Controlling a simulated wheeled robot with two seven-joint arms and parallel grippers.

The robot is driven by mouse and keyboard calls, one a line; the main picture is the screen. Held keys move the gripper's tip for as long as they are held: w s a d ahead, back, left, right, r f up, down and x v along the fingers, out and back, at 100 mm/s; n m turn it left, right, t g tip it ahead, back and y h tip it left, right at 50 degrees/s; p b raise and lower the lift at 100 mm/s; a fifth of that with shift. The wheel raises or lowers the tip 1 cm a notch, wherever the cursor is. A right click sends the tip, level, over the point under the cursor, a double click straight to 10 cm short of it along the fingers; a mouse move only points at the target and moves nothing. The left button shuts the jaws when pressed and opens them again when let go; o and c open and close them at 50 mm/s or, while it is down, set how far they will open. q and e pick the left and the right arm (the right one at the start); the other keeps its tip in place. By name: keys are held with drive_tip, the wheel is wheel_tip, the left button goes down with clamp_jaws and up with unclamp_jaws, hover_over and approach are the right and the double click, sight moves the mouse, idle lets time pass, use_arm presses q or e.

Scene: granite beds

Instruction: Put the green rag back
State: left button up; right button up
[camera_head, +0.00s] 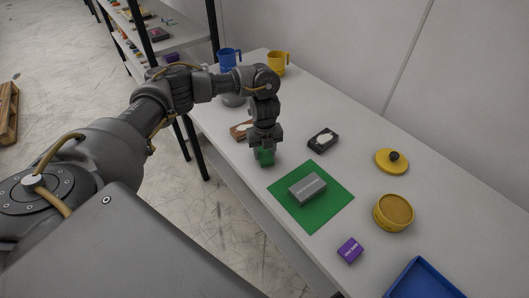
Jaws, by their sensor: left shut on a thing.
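My left gripper (265,153) points down near the front edge of the white table and is shut on the green rag (266,158), a small green piece showing between and below its fingers. I cannot tell whether the rag touches the table. A flat green mat (325,215) lies to the right, with a grey block (307,187) on it. My right gripper is not in view.
Around it on the table (430,205) are a dark box (322,139), a brown item (241,130), a yellow lid (392,161), a yellow pot (393,212), a purple box (350,250), a blue tray (424,280) and mugs (278,63). A shelf (180,38) stands behind left.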

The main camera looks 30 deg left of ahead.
sight(264, 152)
use_arm(q)
drive_tip(key=shift+f, duration=0.45)
drive_tip(key=shift+f, duration=0.2)
drive_tip(key=o, duration=1)
drive_tip(key=shift+c, duration=0.2)
drive_tip(key=shift+r, duration=0.1)
wheel_tip(264, 152, up, 12)
drive_tip(key=shift+r, duration=0.15)
